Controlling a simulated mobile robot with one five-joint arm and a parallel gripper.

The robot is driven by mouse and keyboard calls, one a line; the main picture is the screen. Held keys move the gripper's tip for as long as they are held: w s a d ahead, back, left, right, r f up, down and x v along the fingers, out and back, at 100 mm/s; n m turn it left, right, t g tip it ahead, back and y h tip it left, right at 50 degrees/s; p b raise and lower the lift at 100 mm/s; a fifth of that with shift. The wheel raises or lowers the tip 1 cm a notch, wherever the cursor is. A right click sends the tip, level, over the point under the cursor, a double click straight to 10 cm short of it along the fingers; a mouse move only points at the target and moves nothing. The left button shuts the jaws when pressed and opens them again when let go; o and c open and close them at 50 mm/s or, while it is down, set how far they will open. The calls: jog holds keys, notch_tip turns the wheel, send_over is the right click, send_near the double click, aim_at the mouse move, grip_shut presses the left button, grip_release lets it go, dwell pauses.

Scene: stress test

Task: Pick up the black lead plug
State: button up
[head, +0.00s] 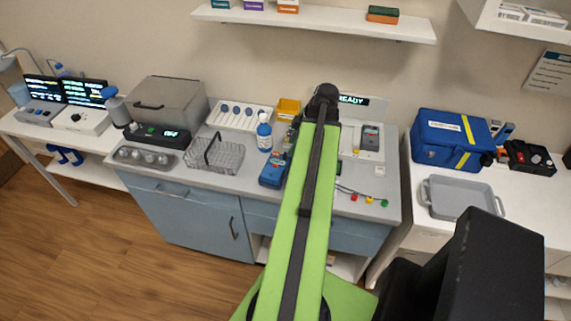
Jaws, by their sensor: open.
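I cannot make out a black lead plug in the head view. Thin leads on the counter, right of my arm, end in a red plug (354,197), a yellow plug (369,199) and a green plug (384,203). Their other ends run behind my arm. My green arm reaches up over the middle of the counter and ends in a black joint. My gripper's fingers cannot be seen; the arm hides what lies beneath it.
Left of my arm stand a blue device (273,171), a blue-capped bottle (264,134) and a wire basket (215,155). A grey device (370,138) lies behind the leads. A blue bag (448,138) and grey tray (462,196) occupy the right table. A wall shelf (330,24) hangs above.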

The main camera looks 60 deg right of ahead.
aim_at(285, 154)
jog(key=b+x, duration=0.4)
jog(key=x, duration=0.1)
jog(key=shift+w+a+f+b, duration=0.1)
jog(key=shift+w+a+b, duration=0.1)
jog(key=shift+a+b, duration=0.15)
jog(key=shift+r, duration=0.2)
grip_shut()
